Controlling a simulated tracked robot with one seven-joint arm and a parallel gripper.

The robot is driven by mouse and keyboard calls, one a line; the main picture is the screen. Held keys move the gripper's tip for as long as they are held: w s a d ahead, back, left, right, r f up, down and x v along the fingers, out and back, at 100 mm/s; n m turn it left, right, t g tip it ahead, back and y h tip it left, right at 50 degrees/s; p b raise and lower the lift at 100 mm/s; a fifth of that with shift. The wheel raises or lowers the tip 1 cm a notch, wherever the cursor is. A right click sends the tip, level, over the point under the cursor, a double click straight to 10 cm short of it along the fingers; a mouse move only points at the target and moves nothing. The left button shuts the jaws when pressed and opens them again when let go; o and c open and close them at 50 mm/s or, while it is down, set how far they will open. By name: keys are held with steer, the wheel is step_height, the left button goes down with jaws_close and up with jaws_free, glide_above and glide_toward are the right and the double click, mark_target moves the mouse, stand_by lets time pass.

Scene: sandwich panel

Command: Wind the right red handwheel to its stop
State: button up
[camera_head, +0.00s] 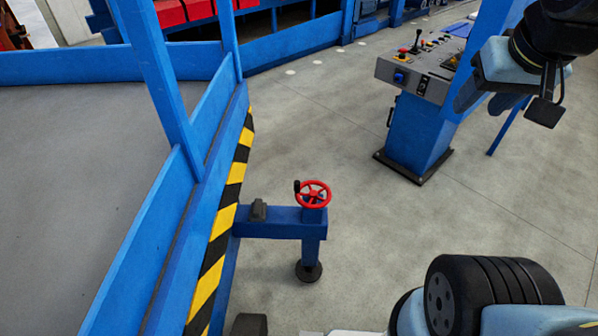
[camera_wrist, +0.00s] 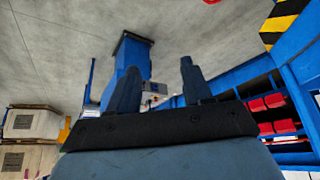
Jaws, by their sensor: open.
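One red handwheel (camera_head: 314,194) with spokes and a small black knob at its left rim shows in the head view. It sits on top of a blue bracket (camera_head: 275,222) that juts from the striped edge of the blue frame. My gripper is at the upper right of the head view, well apart from the wheel and higher up. In the wrist view my gripper (camera_wrist: 159,84) has its two fingers spread with nothing between them. That view is upside down. A sliver of red at its top edge may be the wheel, but I cannot tell.
A blue control console (camera_head: 418,125) with buttons and a joystick stands at the upper right. Blue railing with a black-and-yellow strip (camera_head: 229,205) runs along the left. Red bins (camera_wrist: 271,102) sit in a blue rack. The concrete floor right of the wheel is clear.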

steer(key=w+a+f+n+g+h, duration=0.1)
steer(key=w+a+f+n, duration=0.15)
steer(key=w+n, duration=0.3)
steer(key=w+a+f+n+g, duration=0.1)
steer(key=w+a+f+n, duration=0.15)
steer(key=w+n, duration=0.3)
steer(key=n+g+y, duration=0.1)
steer(key=n+g, duration=0.3)
steer(key=n, duration=2.3)
glide_above(297, 182)
step_height(297, 182, down, 30)
step_height(297, 182, down, 14)
steer(key=shift+r, duration=0.25)
jaws_close()
